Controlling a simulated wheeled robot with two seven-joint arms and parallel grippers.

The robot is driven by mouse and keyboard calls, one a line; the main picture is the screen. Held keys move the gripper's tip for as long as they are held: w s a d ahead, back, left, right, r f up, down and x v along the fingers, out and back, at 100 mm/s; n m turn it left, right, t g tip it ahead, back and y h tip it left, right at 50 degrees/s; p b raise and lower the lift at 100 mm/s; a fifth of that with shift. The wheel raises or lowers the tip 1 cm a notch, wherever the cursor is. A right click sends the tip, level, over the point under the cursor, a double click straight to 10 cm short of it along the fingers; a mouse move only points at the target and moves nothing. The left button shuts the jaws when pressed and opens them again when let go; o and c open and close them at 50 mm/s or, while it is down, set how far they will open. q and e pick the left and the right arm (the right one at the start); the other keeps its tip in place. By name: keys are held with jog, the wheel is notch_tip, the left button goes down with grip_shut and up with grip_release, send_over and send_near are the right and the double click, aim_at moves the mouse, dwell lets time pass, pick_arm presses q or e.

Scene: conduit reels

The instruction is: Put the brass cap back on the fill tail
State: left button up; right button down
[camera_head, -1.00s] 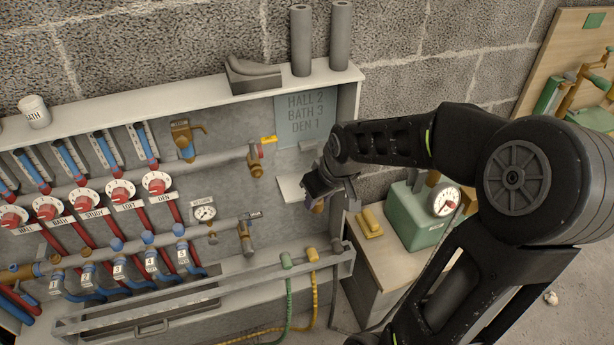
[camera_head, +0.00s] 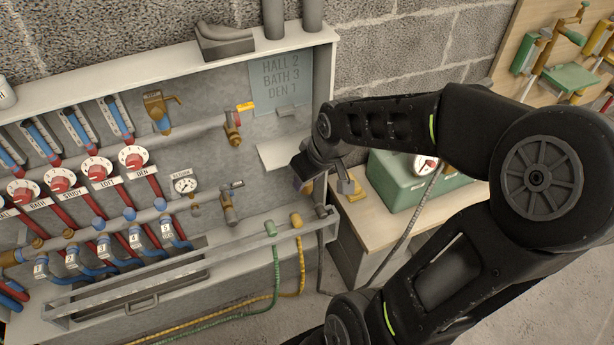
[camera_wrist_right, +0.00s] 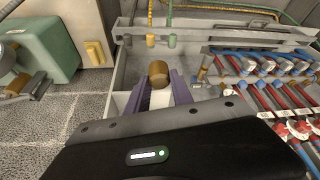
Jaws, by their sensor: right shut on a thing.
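My right gripper (camera_head: 303,184) hangs in front of the right end of the grey board, just below a small white shelf (camera_head: 283,151). In the right wrist view its purple fingers (camera_wrist_right: 160,88) are shut on the brass cap (camera_wrist_right: 158,72), a short brass cylinder at their tips. In the head view the arm mostly hides the cap. I cannot tell for certain which carries the fill tail. The cap looks apart from both. My left gripper is out of view.
A long rail and trough (camera_head: 190,268) run along the board's foot, with green and yellow hoses at their right end. A side cabinet holds a green case (camera_head: 408,183) and a yellow block (camera_head: 349,188). Red-knobbed valves (camera_head: 97,169) fill the board's left.

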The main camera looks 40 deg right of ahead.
jog(key=shift+w, duration=0.1)
jog(key=w+a+f, duration=0.2)
jog(key=w+a, duration=1.3)
jog(key=a, duration=0.1)
jog(key=shift+a+n, duration=0.4)
